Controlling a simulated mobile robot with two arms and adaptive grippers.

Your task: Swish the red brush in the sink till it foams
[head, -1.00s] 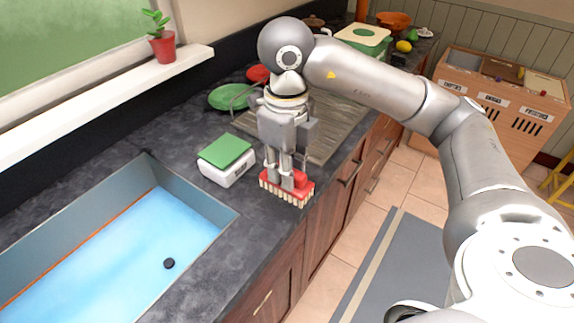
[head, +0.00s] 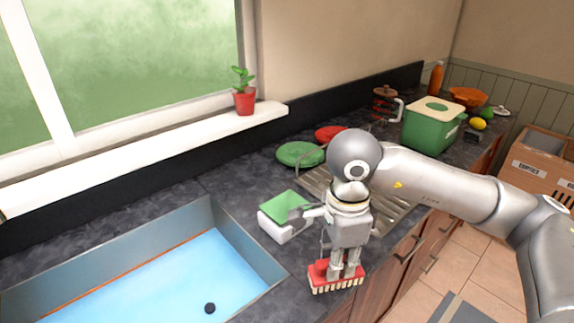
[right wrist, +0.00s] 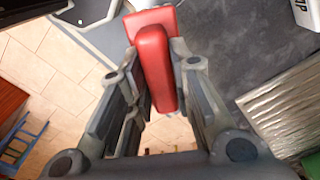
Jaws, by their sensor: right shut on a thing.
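The red brush (head: 318,271) with pale bristles is in my right gripper (head: 340,272), at the front edge of the counter to the right of the sink. In the right wrist view my right gripper (right wrist: 153,85) is shut on the red grip of the brush (right wrist: 152,60), one finger on each side. I cannot tell whether the bristles touch the counter. The sink (head: 262,262) holds light blue water (head: 150,285) with a dark round spot in it. No foam shows on the water. My left gripper is not in view.
A white box (head: 278,228) with a green sponge-like top (head: 290,205) stands between the sink and the gripper. A ribbed drainboard (head: 395,212), green plate (head: 300,154) and green bin (head: 432,128) are farther back. A potted plant (head: 244,98) stands on the windowsill.

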